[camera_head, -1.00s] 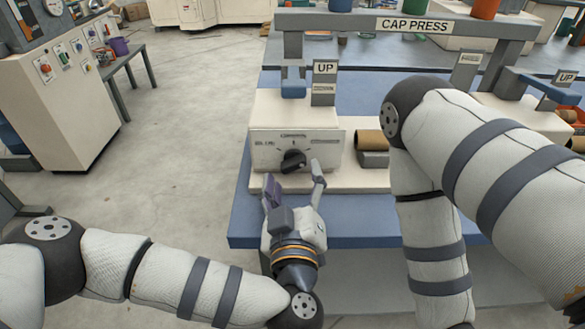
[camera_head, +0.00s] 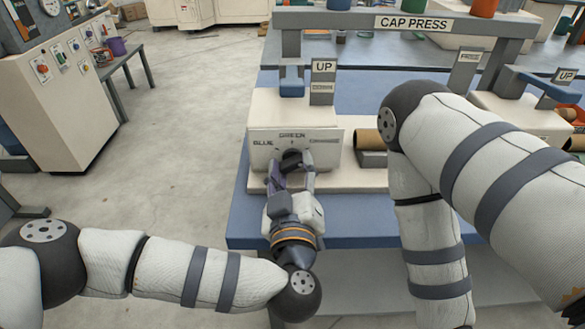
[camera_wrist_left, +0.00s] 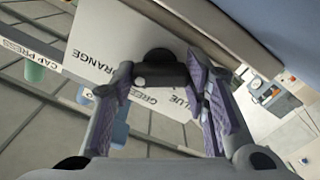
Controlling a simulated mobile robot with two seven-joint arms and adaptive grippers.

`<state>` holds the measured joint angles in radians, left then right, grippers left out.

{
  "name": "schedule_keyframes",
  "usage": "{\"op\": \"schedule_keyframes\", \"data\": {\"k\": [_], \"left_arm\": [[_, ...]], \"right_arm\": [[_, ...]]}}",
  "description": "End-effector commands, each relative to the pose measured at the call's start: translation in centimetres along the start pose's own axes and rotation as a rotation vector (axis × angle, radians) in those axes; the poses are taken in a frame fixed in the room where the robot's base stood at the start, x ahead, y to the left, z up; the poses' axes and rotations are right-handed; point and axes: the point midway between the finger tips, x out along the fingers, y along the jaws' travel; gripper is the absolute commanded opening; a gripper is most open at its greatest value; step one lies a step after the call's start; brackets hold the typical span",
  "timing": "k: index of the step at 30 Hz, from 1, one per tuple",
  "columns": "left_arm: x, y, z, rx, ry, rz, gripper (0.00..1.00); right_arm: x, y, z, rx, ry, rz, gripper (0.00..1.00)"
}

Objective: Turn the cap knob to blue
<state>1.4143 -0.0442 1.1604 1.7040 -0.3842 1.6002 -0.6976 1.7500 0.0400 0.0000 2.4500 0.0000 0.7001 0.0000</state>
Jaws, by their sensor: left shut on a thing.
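The black cap knob (camera_head: 291,158) sits on a white panel (camera_head: 262,158) on the front of the cap press. The panel is lettered BLUE at left, GREEN at top and ORANGE at right. My left gripper (camera_head: 291,177) is at the panel with its fingers closed in on the knob from the front. In the left wrist view the knob (camera_wrist_left: 160,65) lies between the fingers of the gripper (camera_wrist_left: 168,85), close to the panel (camera_wrist_left: 105,40). The knob's pointer is partly hidden by the fingers, and I cannot tell which colour it points to. My right gripper is out of view.
The blue bench (camera_head: 250,222) carries the press, with a CAP PRESS sign (camera_head: 415,24) on the bar above. A brown tube (camera_head: 368,139) lies right of the panel. My right arm fills the right side. A control cabinet (camera_head: 60,95) stands at left, with open floor between.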

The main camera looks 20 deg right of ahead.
Motion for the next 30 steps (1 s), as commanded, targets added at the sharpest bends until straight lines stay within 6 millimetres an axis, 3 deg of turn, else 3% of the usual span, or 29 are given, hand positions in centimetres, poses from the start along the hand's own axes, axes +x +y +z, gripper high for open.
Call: {"op": "schedule_keyframes", "data": {"k": [8,30], "left_arm": [[0.01,0.05,-0.07,-0.152,0.002,0.001,0.14],[-0.01,-0.03,0.12,-0.854,-0.001,-0.003,0.14]], "right_arm": [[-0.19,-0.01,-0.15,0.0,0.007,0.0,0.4],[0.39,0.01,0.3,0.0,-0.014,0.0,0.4]]}}
